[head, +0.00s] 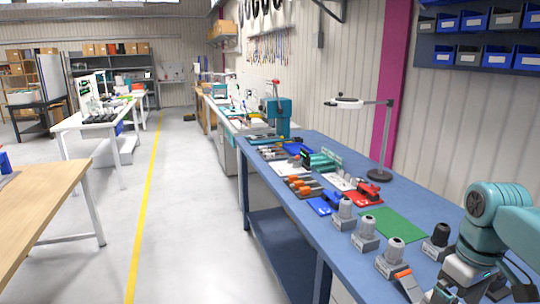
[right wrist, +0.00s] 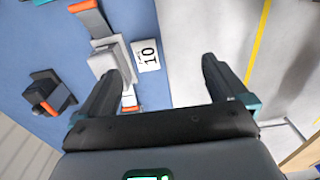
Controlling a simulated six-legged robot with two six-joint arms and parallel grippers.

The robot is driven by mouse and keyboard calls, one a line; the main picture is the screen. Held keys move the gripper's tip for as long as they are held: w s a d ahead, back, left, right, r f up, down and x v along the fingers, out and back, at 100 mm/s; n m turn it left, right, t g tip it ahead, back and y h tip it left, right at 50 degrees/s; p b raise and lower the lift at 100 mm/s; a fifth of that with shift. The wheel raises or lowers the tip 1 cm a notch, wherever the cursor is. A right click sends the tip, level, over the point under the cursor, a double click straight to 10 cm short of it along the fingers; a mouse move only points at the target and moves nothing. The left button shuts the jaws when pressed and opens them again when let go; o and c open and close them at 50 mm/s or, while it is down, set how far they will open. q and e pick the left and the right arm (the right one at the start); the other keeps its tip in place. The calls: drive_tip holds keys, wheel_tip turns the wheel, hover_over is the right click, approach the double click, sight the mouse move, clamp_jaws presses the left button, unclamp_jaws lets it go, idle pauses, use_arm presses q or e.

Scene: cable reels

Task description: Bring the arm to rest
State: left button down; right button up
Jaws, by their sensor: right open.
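My right arm (head: 500,220), teal, reaches in at the lower right of the head view, over the near end of the blue bench (head: 285,220). Its fingertips cannot be made out clearly there. In the right wrist view my right gripper (right wrist: 165,78) is open with nothing between its fingers. The left finger in that view lies close to a grey block (right wrist: 103,62) with an orange-ended strap (right wrist: 90,15); whether they touch I cannot tell. My left gripper is out of view.
Several grey stands with knobs (head: 394,258) line the bench's front edge beside a green mat (head: 393,223). A lamp (head: 383,140) stands behind. The floor aisle (head: 190,200) at left is clear.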

drive_tip(key=w+a+f+y, duration=0.15)
drive_tip(key=a+f, duration=0.45)
drive_tip(key=f, duration=0.6)
drive_tip(key=w+a+f+y, duration=0.15)
drive_tip(key=a+f, duration=0.35)
drive_tip(key=f, duration=0.8)
drive_tip(key=s+a+f+m, duration=0.2)
drive_tip(key=s+a+f, duration=0.4)
drive_tip(key=s+f, duration=0.2)
drive_tip(key=s+a+f+m, duration=0.3)
drive_tip(key=s+a+f, duration=0.3)
drive_tip(key=s+f, duration=0.2)
drive_tip(key=shift+s+a+f+y, duration=0.25)
drive_tip(key=shift+s+f+y, duration=0.15)
drive_tip(key=shift+s, duration=0.75)
drive_tip(key=shift+w, duration=0.1)
